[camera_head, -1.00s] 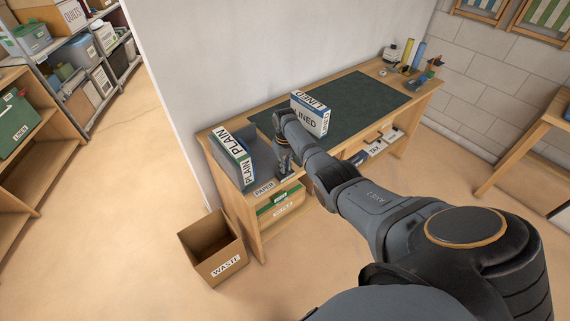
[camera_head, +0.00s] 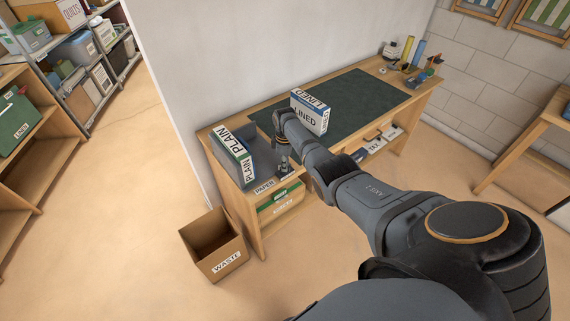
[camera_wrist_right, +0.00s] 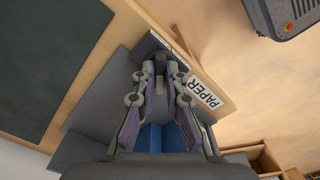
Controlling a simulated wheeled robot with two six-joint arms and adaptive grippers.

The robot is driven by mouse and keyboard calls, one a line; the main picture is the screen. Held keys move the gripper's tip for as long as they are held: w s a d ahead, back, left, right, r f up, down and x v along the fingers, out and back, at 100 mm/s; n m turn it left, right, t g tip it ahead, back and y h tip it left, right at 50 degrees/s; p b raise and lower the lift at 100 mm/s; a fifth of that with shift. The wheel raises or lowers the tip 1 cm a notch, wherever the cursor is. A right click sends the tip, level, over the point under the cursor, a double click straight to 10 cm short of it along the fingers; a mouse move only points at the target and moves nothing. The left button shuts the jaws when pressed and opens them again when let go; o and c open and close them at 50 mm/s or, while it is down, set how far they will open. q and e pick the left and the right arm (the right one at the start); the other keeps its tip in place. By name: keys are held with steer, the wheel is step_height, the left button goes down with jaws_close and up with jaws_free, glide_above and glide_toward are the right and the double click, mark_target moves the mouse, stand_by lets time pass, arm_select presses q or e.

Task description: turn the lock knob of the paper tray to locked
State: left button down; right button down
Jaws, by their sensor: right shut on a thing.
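The grey paper tray (camera_head: 264,160) sits at the left front of the desk, between the PLAIN and LINED boxes. A PAPER label (camera_wrist_right: 206,92) is beside its front edge. My right gripper (camera_wrist_right: 162,70) reaches down over the tray's front. Its fingers are shut on the small grey lock knob (camera_wrist_right: 160,66) near the label. The fingers hide part of the knob, and I cannot read its lock position. In the head view, my right gripper (camera_head: 283,166) hides the knob. My left gripper is in neither view.
The PLAIN box (camera_head: 236,158) stands left of the tray and the LINED box (camera_head: 308,118) stands behind the gripper. A green desk mat (camera_head: 360,103) lies to the right. A cardboard WASTE box (camera_head: 216,247) is on the floor below. Pens and tubes stand at the desk's far end.

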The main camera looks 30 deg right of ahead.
steer(key=shift+n, duration=0.4)
steer(key=c, duration=1.4)
jaws_free()
step_height(320, 180, up, 12)
